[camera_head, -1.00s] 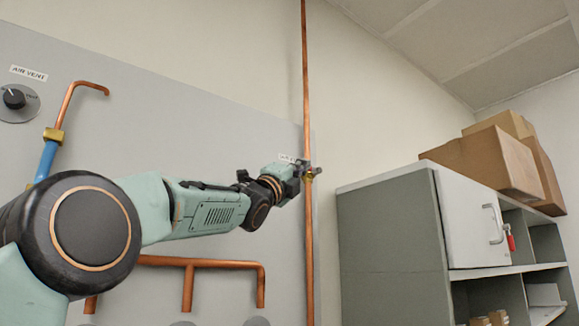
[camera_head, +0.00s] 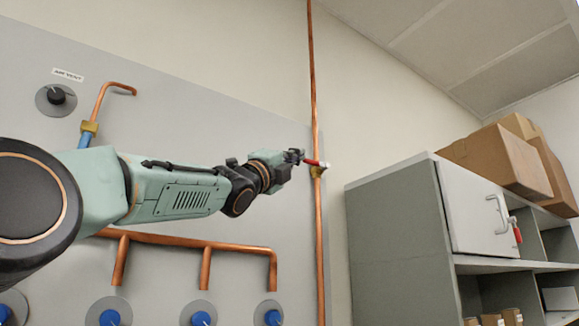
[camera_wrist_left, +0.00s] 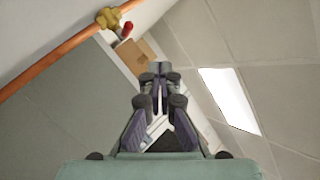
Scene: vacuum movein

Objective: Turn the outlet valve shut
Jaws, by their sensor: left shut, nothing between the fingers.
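The valve (camera_head: 317,172) is a small brass body on the tall vertical copper pipe (camera_head: 318,240). Its red handle (camera_head: 313,163) appears to lie crosswise to the pipe in the head view. My left gripper (camera_head: 300,156) is shut and empty, just left of the handle; in the head view I cannot tell whether they touch. In the left wrist view, the brass valve (camera_wrist_left: 108,18) and red handle (camera_wrist_left: 127,30) show at the upper left, apart from the shut fingertips (camera_wrist_left: 160,72). My right gripper is not in view.
A grey wall panel carries a black knob (camera_head: 56,96), a bent copper pipe (camera_head: 99,100), a copper manifold (camera_head: 190,241) and several blue knobs (camera_head: 201,318). A grey cabinet (camera_head: 397,240) with cardboard boxes (camera_head: 497,160) on top stands right of the pipe.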

